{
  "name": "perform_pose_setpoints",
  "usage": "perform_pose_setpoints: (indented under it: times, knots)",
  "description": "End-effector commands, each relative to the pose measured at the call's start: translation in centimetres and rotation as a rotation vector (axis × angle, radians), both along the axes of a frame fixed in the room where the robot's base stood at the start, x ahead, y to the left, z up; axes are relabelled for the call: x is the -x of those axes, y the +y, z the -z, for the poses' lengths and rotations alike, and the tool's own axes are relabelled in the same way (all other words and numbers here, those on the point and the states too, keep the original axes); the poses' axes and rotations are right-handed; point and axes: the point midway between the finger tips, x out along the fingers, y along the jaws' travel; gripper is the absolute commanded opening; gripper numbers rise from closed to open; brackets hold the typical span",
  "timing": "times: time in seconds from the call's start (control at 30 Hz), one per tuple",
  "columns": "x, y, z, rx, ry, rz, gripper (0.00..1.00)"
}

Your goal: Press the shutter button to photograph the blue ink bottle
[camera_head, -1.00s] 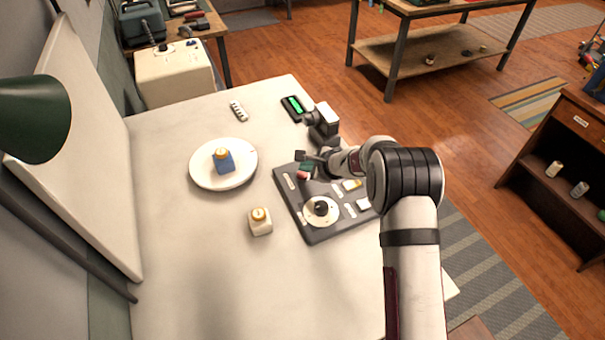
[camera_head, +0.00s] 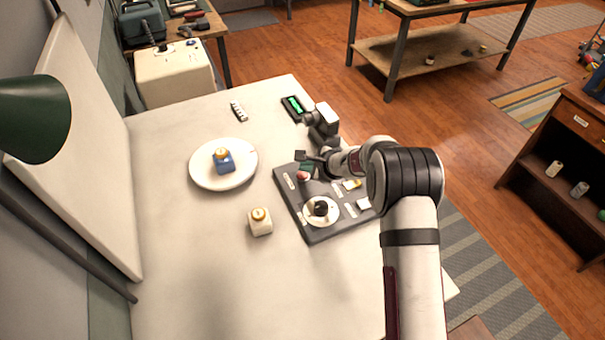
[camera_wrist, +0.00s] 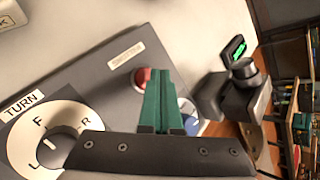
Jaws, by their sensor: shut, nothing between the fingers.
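The blue ink bottle (camera_head: 224,163) stands upright on a round white plate (camera_head: 203,178) at the left of the table. The dark control panel (camera_head: 292,203) lies to its right. Its red button (camera_head: 303,176) is at the panel's far left part; it also shows in the wrist view (camera_wrist: 142,77), beside a small label that seems to read SHUTTER (camera_wrist: 127,54). My gripper (camera_head: 305,163) is shut and empty, its green fingertips next to the red button. In the wrist view the fingers (camera_wrist: 160,90) partly hide the button; I cannot tell whether they touch it.
A white dial with a black knob (camera_head: 321,208) sits on the panel. A grey camera-like device (camera_head: 325,122) and a green-lit screen (camera_head: 294,106) are behind the panel. The table's front left is clear.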

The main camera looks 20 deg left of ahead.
Motion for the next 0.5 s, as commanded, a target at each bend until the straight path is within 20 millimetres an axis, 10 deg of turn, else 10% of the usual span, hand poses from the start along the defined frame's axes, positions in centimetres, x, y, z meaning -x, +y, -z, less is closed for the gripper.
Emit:
perform_pose_setpoints:
  times: [0.5]
  knots:
    - [0.00,0.00,0.85,0.000,0.000,0.000,0.00]
